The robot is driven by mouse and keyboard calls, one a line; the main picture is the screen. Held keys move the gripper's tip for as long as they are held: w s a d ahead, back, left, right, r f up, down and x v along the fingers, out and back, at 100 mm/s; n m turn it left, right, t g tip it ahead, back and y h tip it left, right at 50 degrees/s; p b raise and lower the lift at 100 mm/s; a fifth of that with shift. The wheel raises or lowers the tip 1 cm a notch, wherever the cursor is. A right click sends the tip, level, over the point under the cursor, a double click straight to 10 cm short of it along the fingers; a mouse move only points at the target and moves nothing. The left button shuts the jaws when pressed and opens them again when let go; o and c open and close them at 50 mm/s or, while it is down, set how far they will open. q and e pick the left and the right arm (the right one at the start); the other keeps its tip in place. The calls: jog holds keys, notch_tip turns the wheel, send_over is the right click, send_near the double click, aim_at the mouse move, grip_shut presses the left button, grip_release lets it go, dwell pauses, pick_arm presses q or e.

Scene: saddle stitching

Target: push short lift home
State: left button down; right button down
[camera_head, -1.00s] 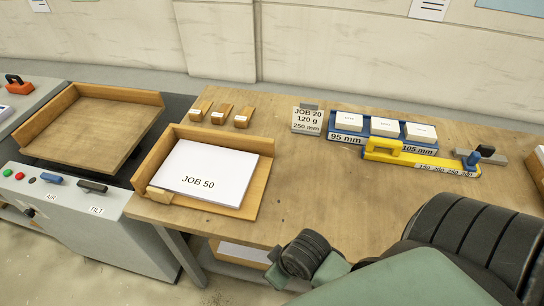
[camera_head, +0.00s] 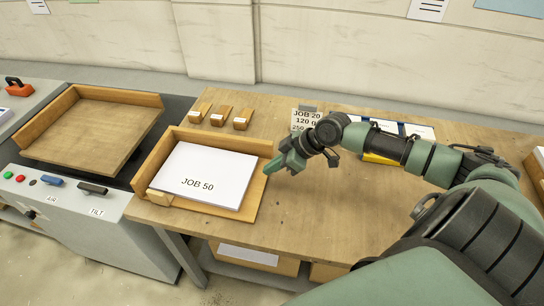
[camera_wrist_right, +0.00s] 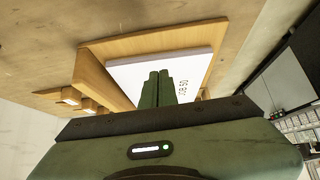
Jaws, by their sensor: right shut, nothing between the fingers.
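A white paper stack marked JOB 50 (camera_head: 204,174) lies in a wooden corner tray (camera_head: 262,187) on the bench. A small wooden block (camera_head: 158,195) sits at the stack's front left corner. My right gripper (camera_head: 272,170) is shut and empty, just right of the stack near the tray's right edge. In the right wrist view the shut fingers (camera_wrist_right: 157,88) point toward the stack (camera_wrist_right: 190,70); contact cannot be told. My left gripper is not in view.
Three small wooden blocks (camera_head: 218,116) stand behind the tray. A JOB 20 card (camera_head: 304,119) and a yellow gauge (camera_head: 378,159) are partly hidden by my right arm. An empty wooden tray (camera_head: 95,130) is at left, behind the AIR and TILT levers (camera_head: 92,188). The front bench top is clear.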

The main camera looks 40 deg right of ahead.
aim_at(249, 184)
jog(key=f+b, duration=0.2)
jog(key=w+f+b, duration=0.1)
jog(key=f+b, duration=0.2)
jog(key=a+f+b, duration=0.1)
jog(key=f+b, duration=0.1)
jog(key=shift+w+f+b, duration=0.35)
jog(key=shift+f+b, duration=0.05)
jog(key=shift+a+r, duration=0.1)
jog(key=shift+w+a, duration=0.1)
jog(key=shift+w+a, duration=0.75)
jog(key=shift+w, duration=0.15)
jog(key=shift+a, duration=0.1)
